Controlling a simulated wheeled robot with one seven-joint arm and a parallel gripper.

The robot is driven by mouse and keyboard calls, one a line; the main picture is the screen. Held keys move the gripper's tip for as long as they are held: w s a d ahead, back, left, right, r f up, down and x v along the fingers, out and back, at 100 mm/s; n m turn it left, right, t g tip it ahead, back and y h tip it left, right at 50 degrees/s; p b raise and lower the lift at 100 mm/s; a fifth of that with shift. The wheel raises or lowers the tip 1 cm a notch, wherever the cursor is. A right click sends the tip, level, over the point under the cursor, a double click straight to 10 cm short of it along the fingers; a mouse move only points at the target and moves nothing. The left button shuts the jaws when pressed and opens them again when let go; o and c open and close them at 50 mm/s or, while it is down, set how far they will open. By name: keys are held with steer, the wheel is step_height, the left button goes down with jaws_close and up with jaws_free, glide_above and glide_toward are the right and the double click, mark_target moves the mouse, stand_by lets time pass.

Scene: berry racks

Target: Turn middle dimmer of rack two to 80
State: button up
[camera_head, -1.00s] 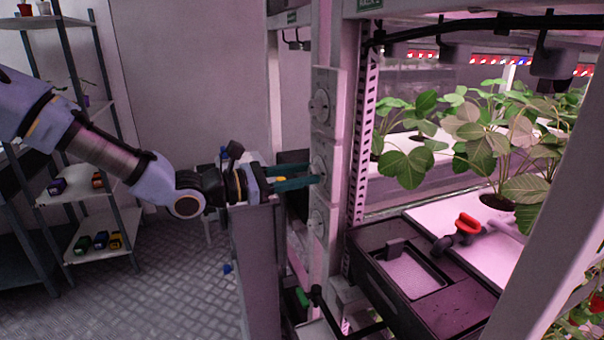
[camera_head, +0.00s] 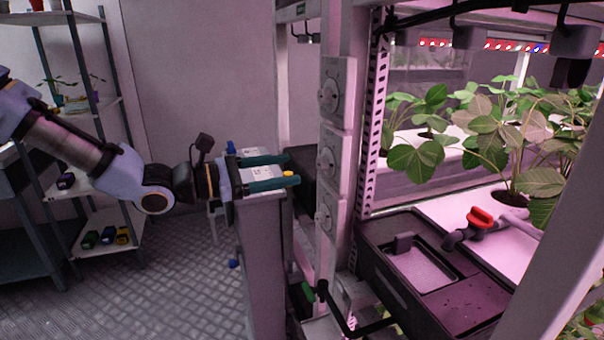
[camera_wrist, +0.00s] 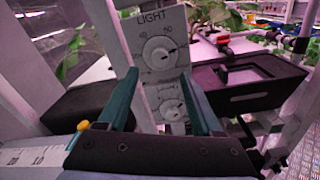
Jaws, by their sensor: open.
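Three dimmer panels run down the rack post in the head view: an upper dimmer (camera_head: 328,97), a middle dimmer (camera_head: 326,163) and a lower dimmer (camera_head: 324,217). My gripper (camera_head: 292,169) is open and empty, left of the middle dimmer with a gap between. In the wrist view, a round dial under the word LIGHT (camera_wrist: 158,55) shows between the teal fingers (camera_wrist: 156,76), apart from them. Numbers 40 and 60 are readable above it; a dark pointer mark sits on its right side. A second dial (camera_wrist: 172,108) shows below.
A black tub (camera_head: 385,262) and a red-handled valve (camera_head: 480,217) lie right of the post, with leafy plants (camera_head: 412,160) above. A metal shelf (camera_head: 90,210) stands at the left.

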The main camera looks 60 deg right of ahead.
steer(key=shift+b+v, duration=0.4)
steer(key=shift+v, duration=1.85)
steer(key=w+a+f+m+t+y, duration=0.4)
steer(key=a+f, duration=0.3)
steer(key=a, duration=0.5)
steer(key=w+a+f+m+t+y, duration=0.2)
steer(key=w+a+f+y, duration=0.3)
steer(key=a, duration=0.7)
steer(key=w+a+r+m+t+y, duration=0.1)
steer(key=w+a+t+y, duration=0.1)
steer(key=a, duration=1)
steer(key=w+a+m+t+y, duration=0.1)
steer(key=w+a+t+y, duration=0.2)
steer(key=a, duration=0.9)
steer(key=shift+w+r+m+t+y, duration=0.3)
steer(key=shift+w+r+m, duration=0.1)
steer(key=shift+w, duration=0.25)
steer(key=shift+a, duration=0.1)
